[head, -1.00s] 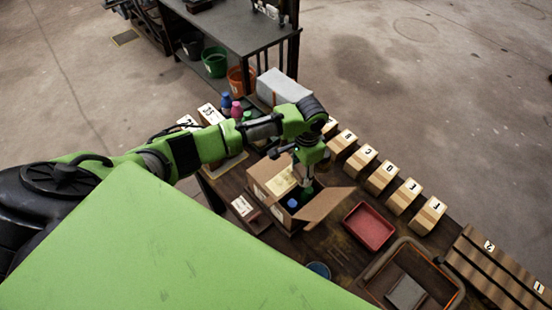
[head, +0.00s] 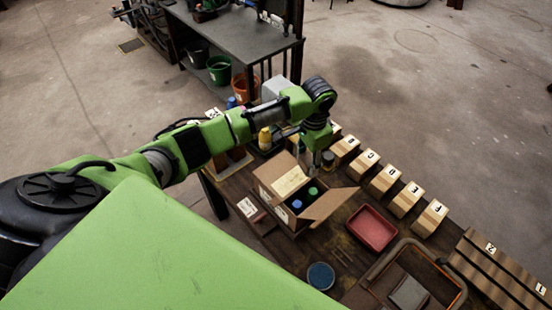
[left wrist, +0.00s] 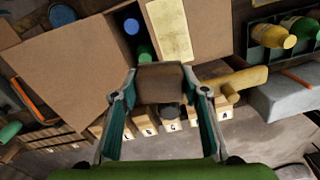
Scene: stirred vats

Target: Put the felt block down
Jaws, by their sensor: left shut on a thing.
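A brown block (left wrist: 160,78), which I take to be the felt block, is between the fingertips of my left gripper (left wrist: 160,85) in the left wrist view. The gripper is shut on it. In the head view my left gripper (head: 314,160) points down just beyond the far side of the open cardboard box (head: 322,206), and the block is hard to make out there. I cannot tell whether the block touches the table. My right gripper is not in view.
Blue-capped (head: 297,204) and green-capped (head: 312,191) bottles stand in the box. A dark jar (head: 328,158) is close to the gripper.

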